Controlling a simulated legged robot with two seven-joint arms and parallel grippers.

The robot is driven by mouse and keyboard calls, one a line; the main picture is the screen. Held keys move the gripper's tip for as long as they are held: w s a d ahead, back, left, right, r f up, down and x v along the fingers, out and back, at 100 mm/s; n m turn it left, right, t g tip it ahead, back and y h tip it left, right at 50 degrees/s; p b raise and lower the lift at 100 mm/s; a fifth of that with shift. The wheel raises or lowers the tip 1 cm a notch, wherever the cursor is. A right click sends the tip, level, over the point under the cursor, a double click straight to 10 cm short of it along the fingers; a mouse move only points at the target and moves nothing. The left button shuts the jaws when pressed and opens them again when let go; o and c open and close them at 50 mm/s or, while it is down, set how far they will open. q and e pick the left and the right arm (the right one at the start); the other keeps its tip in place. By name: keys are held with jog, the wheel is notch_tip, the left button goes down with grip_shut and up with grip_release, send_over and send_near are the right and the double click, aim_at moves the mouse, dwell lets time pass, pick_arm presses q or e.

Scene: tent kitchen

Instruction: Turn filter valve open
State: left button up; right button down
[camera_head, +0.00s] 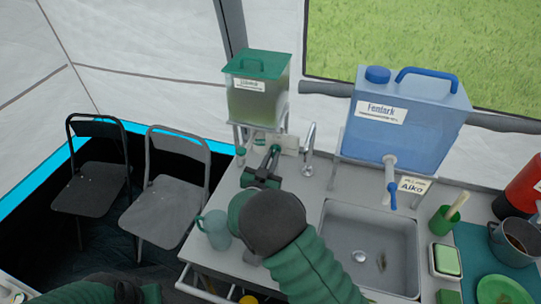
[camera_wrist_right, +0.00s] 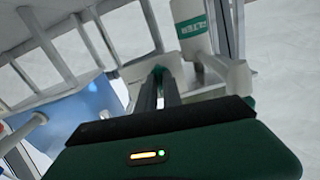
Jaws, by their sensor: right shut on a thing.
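The filter is a white cylinder with a green label, seen in the right wrist view (camera_wrist_right: 190,15). A small teal valve handle (camera_wrist_right: 157,70) is at its lower end, between my fingertips. My right gripper (camera_wrist_right: 160,80) is shut on this handle; the fingers hide most of it, so its angle cannot be told. In the head view my right gripper (camera_head: 273,153) reaches forward to the fittings below the green-lidded tank (camera_head: 258,95). My left arm shows only at the bottom left edge, and its jaws cannot be made out.
A blue water tank (camera_head: 407,120) with a spigot stands behind the sink (camera_head: 340,235). A metal faucet (camera_head: 309,150) is just right of my right gripper. A teal mug (camera_head: 215,230) sits left of my right forearm. Two folding chairs stand at the left.

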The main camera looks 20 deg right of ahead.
jog(key=shift+w+d+r+n, duration=0.1)
jog(key=shift+r+n, duration=0.3)
jog(key=shift+n, duration=0.2)
jog(key=c, duration=1.5)
grip_release()
jog(key=shift+f, duration=0.25)
